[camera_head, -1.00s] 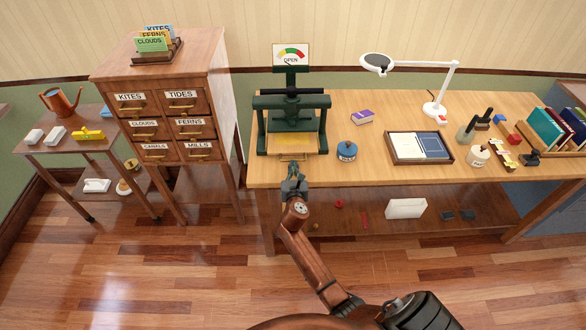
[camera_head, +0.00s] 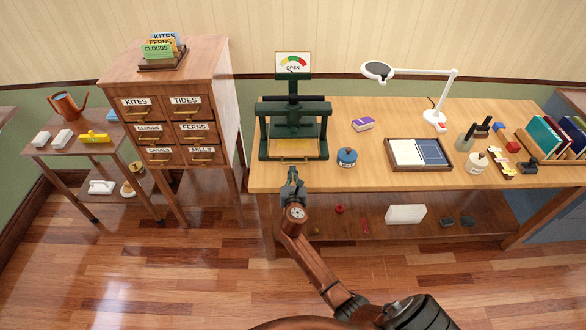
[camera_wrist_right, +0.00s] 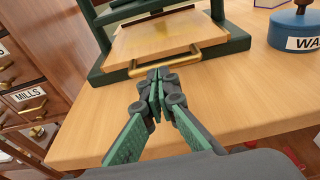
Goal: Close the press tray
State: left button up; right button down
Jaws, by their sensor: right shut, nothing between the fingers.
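The green press (camera_head: 293,112) stands on the wooden table, with a sign reading OPEN above it. Its wooden tray (camera_head: 292,148) lies low between the press posts. A brass handle (camera_head: 294,162) runs along the tray's front edge, and it shows larger in the right wrist view (camera_wrist_right: 166,61). My right gripper (camera_head: 292,172) is just in front of the handle, over the table's front edge. In the right wrist view its fingertips (camera_wrist_right: 158,74) are together and empty, close to the handle; I cannot tell whether they touch it. My left gripper is out of view.
A blue round tin (camera_head: 347,158) stands right of the press, with a purple box (camera_head: 363,124) behind it. A divided tray (camera_head: 419,153) and a white lamp (camera_head: 434,118) are farther right. A labelled drawer cabinet (camera_head: 175,105) stands to the left, across a gap.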

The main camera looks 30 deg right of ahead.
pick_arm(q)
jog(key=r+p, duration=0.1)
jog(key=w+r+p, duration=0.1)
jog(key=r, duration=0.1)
pick_arm(e)
jog(key=v, duration=1.1)
jog(key=shift+s, duration=0.25)
jog(key=shift+d+r, duration=0.1)
